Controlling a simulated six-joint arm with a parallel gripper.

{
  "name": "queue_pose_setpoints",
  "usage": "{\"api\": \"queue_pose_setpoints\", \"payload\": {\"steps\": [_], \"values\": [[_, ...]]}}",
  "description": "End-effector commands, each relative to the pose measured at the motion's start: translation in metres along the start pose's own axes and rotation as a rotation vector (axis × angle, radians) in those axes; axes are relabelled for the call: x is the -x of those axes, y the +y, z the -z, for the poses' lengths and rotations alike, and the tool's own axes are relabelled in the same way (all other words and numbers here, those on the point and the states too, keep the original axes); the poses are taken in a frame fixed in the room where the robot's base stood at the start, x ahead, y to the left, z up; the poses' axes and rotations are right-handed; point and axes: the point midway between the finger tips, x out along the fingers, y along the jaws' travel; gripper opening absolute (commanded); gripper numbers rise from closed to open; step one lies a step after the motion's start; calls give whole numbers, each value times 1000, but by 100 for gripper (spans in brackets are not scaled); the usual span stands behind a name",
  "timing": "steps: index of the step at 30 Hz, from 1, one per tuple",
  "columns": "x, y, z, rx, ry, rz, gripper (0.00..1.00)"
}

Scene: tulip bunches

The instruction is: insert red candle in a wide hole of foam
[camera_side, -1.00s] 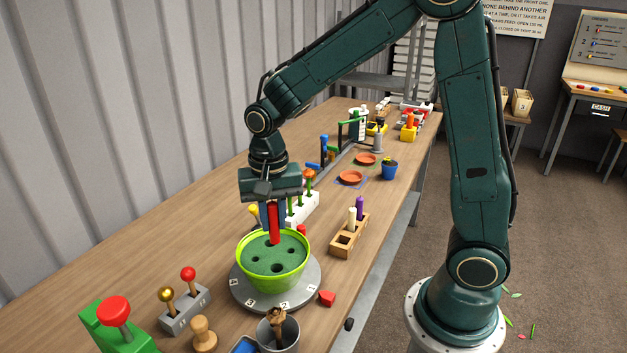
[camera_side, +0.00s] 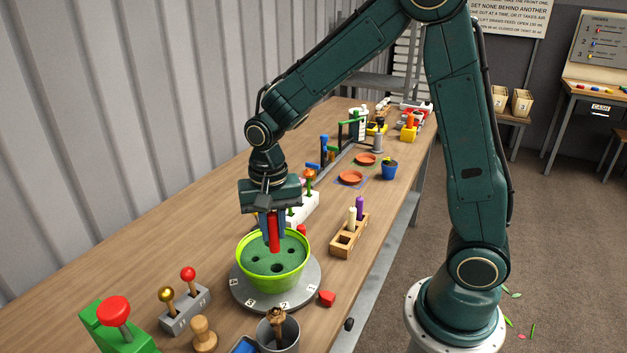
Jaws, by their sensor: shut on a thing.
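The red candle (camera_side: 274,241) is upright in my gripper (camera_side: 272,232), which is shut on its upper part. The candle's lower end shows against the green foam (camera_side: 262,258) in the lime-green bowl (camera_side: 273,283), toward the foam's back. I cannot tell whether its tip is in a hole, touching the foam or just above it. Several dark holes show in the foam; the front one (camera_side: 277,268) looks wider than its neighbours. The bowl stands on a grey round turntable (camera_side: 240,290) with numbered marks.
A wooden block (camera_side: 343,245) with a white and a purple candle stands to the right. A white rack (camera_side: 301,208) with flower-like items is behind the gripper. A two-lever box (camera_side: 186,308), a grey cup (camera_side: 279,335) and a red piece (camera_side: 327,298) lie around the turntable.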

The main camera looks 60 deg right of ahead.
Motion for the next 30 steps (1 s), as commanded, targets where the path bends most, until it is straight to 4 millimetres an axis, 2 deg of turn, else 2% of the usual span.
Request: {"api": "queue_pose_setpoints", "payload": {"steps": [15, 30], "values": [[-33, 0, 0, 0, -1, -1, 0], [-37, 0, 0, 0, 0, 0, 0]]}}
